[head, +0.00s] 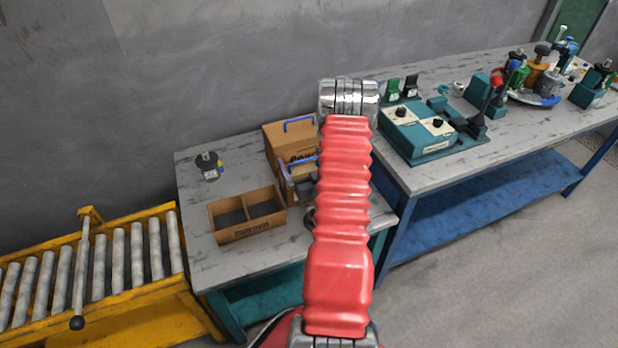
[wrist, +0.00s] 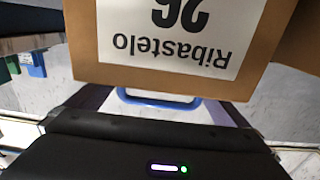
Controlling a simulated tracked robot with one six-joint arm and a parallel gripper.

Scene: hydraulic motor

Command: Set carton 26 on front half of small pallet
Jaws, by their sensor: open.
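Carton 26 (wrist: 265,45) is a brown box with a white label reading "Ribastelo 26", upside down in the wrist view. Its blue handle (wrist: 155,101) lies between the fingers of my gripper (wrist: 158,108), which is open, with a finger to each side. Whether a finger touches the handle I cannot tell. In the head view, two brown cartons with blue handles stand on the grey table, a back one (head: 283,137) and a front one partly behind my red arm. Their numbers are not readable there. No small pallet can be made out.
An open two-compartment box (head: 232,234) stands at the grey table's (head: 195,178) front, with a small dark part (head: 209,165) behind it. A yellow roller conveyor (head: 100,262) is at left. A second bench at right holds a teal fixture (head: 415,133) and several parts.

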